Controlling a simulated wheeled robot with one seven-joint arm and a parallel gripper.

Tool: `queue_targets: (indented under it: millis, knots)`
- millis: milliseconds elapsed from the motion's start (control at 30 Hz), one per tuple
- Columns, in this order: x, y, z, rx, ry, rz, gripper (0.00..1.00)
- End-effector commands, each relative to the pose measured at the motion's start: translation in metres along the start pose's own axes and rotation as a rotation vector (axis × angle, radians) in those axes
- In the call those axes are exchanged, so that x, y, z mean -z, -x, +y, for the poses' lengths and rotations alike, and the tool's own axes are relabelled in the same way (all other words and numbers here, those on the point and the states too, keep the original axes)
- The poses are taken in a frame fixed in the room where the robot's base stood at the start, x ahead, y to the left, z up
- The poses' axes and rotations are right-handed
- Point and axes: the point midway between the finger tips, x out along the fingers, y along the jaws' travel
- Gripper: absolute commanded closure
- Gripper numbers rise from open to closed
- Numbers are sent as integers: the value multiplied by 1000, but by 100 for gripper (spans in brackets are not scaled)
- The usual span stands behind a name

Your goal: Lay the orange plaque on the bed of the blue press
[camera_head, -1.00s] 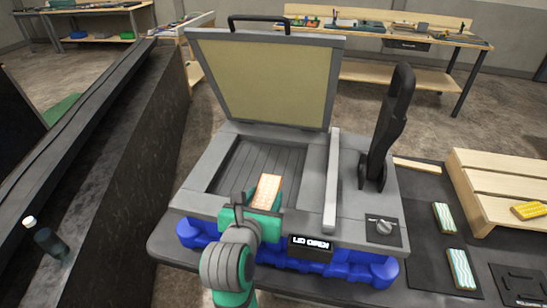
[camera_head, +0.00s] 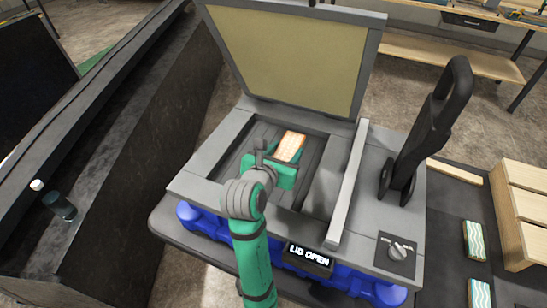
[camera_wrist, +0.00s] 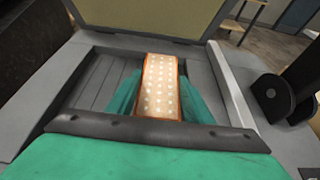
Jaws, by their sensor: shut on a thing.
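The orange plaque (camera_head: 290,147) is a small slab with pale dots on its face. It also shows in the wrist view (camera_wrist: 160,88), lengthwise between the two green fingers. My gripper (camera_head: 283,160) is shut on it and holds it over the recessed, slatted bed (camera_head: 237,160) of the press. I cannot tell whether the plaque touches the bed. The blue press (camera_head: 195,218) has a grey top and a blue base. Its lid (camera_head: 300,58) stands raised behind the bed, and its display (camera_head: 308,255) reads "LID OPEN".
A grey bar (camera_head: 346,185) and a tall black lever (camera_head: 425,130) stand right of the bed. A knob (camera_head: 397,250) sits at the front right. Green-and-white striped plaques (camera_head: 475,240) and a wooden rack (camera_head: 522,210) are at the right. A dark bottle (camera_head: 60,205) is at the left.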

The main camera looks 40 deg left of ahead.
Motion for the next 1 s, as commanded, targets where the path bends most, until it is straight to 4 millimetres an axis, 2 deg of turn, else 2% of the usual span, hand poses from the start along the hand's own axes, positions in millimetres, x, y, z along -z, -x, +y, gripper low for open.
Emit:
queue_targets:
  millis: [33,133,400,667,900,1000]
  knots:
    - [3,-8,11,-2,4,2,78]
    - [8,-23,28,-3,4,2,78]
    - [38,-56,51,2,1,0,78]
    - [47,-68,59,2,0,0,78]
    - [74,-79,61,2,1,1,78]
    - [77,-81,61,2,-2,-1,78]
